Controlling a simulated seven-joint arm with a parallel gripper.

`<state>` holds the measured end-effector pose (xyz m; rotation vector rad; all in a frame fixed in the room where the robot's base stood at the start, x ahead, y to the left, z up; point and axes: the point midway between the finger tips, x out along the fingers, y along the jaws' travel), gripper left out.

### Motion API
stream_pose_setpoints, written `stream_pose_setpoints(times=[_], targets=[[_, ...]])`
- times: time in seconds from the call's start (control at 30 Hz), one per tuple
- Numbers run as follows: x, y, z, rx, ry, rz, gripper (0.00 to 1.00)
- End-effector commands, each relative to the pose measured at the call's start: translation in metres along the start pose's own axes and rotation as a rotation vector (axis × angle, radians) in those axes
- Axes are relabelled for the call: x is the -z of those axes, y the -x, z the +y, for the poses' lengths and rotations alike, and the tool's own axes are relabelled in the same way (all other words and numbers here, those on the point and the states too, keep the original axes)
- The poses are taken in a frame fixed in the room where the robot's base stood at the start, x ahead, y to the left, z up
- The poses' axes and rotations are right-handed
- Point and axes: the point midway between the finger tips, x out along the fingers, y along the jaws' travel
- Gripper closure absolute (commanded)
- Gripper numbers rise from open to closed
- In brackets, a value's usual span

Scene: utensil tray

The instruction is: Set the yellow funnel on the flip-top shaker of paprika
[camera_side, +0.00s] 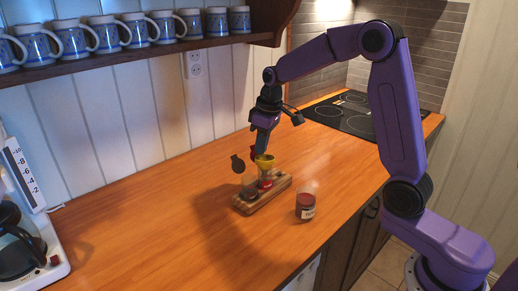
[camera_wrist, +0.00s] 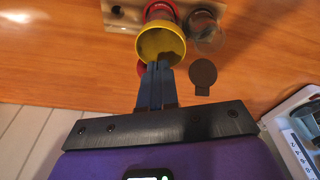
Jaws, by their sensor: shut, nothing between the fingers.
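The yellow funnel (camera_side: 265,161) stands upright, wide mouth up, over a red-topped shaker (camera_side: 265,183) in the wooden rack; it appears to rest on it, though the funnel hides the opening in the wrist view. A red round lid (camera_wrist: 141,69) stands open behind the funnel. My gripper (camera_side: 261,150) is shut and empty, its tips at the funnel's near rim in the wrist view (camera_wrist: 158,66); whether they touch is unclear. The funnel also shows there (camera_wrist: 161,42). A glass jar with dark red contents (camera_side: 305,208) stands on the counter right of the rack.
The wooden rack (camera_side: 279,190) also holds a second shaker (camera_wrist: 204,32) with a dark round flap (camera_side: 238,164) standing up. A white appliance (camera_side: 40,232) is far left, a cooktop (camera_side: 352,114) behind right. The counter left of the rack is clear.

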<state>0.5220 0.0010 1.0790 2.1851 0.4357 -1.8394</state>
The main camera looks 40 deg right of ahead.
Motion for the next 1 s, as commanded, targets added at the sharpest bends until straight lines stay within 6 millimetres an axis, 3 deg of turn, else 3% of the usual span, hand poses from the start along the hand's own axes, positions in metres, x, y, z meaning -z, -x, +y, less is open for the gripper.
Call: stream_pose_setpoints(times=[0.1, 0.3, 0.63, 1.0], targets=[[0.009, -0.004, 0.0, 0.001, 0.0, -0.003, 1.0], [0.006, -0.016, 0.0, 0.0, 0.0, -0.001, 1.0], [0.004, -0.019, 0.0, 0.002, 0.0, -0.006, 1.0], [-0.013, -0.018, -0.001, 0.004, -0.001, -0.015, 1.0]])
